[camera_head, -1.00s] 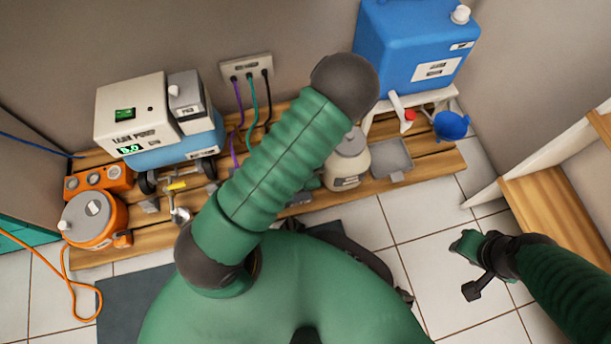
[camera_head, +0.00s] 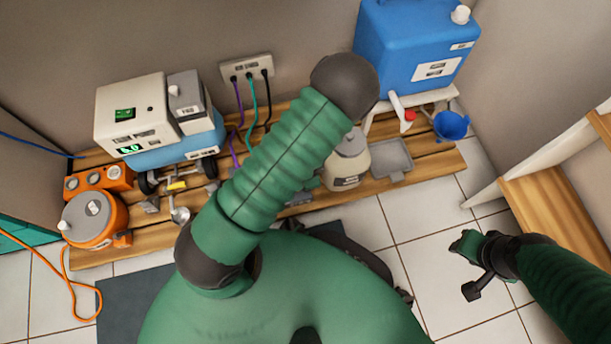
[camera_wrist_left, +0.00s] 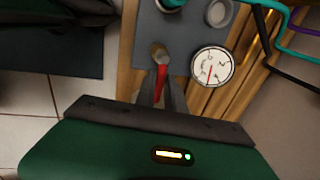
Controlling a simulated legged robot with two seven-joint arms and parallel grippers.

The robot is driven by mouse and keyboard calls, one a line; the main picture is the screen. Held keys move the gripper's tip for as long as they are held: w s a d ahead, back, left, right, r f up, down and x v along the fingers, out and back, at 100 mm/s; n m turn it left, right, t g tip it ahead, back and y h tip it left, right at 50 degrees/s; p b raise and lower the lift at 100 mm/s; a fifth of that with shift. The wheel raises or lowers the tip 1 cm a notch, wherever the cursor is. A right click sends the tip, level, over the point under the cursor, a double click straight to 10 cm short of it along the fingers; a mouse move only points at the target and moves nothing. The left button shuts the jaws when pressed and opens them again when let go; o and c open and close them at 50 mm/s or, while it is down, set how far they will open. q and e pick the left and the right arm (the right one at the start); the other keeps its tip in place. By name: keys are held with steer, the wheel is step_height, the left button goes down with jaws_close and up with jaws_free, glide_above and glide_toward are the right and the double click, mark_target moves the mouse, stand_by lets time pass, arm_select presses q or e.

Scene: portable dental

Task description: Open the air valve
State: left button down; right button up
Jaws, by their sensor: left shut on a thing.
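A red lever (camera_wrist_left: 161,79) on a brass-coloured valve fitting (camera_wrist_left: 159,53) sits on a grey plate (camera_wrist_left: 146,20) in the left wrist view. My left gripper (camera_wrist_left: 163,92) is shut on the lever, with its fingers on either side. A round white gauge (camera_wrist_left: 212,65) with a red needle stands just right of the fingers. In the head view my left arm covers the valve and the gripper. My right gripper (camera_head: 468,267) hangs over the tiled floor at the right, apart from everything; its jaw opening is unclear.
A wooden bench (camera_head: 425,161) runs along the wall. It carries a white-and-blue machine (camera_head: 150,120), an orange canister (camera_head: 92,222), a cream bottle (camera_head: 346,165) and a grey tray (camera_head: 390,158). A blue tank (camera_head: 412,45) and blue cup (camera_head: 452,126) stand at right. The right floor is clear.

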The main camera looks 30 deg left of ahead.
arm_select(q)
steer(key=m+p, duration=0.1)
steer(key=p, duration=0.1)
steer(key=m+p, duration=0.1)
steer(key=shift+s+d+r+m, duration=0.2)
steer(key=shift+s+r+m, duration=0.05)
steer(key=shift+s+m, duration=0.1)
steer(key=s+m+p, duration=0.1)
steer(key=m+p, duration=0.2)
steer(key=m+h+p, duration=0.1)
steer(key=m+p, duration=0.2)
steer(key=s+m+h+p, duration=0.1)
steer(key=m+p, duration=0.2)
steer(key=m, duration=0.1)
steer(key=shift+s+t+p, duration=0.3)
steer(key=shift+t, duration=0.1)
steer(key=m+p, duration=0.2)
steer(key=m, duration=0.1)
steer(key=shift+s+a+h+p, duration=0.2)
steer(key=shift+s+h+p, duration=0.1)
steer(key=shift+s+p, duration=0.1)
steer(key=shift+s+a+f+m+g+p, duration=0.1)
steer(key=shift+m+g+p, duration=0.05)
steer(key=shift+m+p, duration=0.4)
steer(key=shift+a+f+m+g+p, duration=0.15)
steer(key=shift+m+p, duration=0.2)
steer(key=shift+m, duration=0.35)
steer(key=c, duration=1.4)
jaws_free()
steer(key=shift+c, duration=0.2)
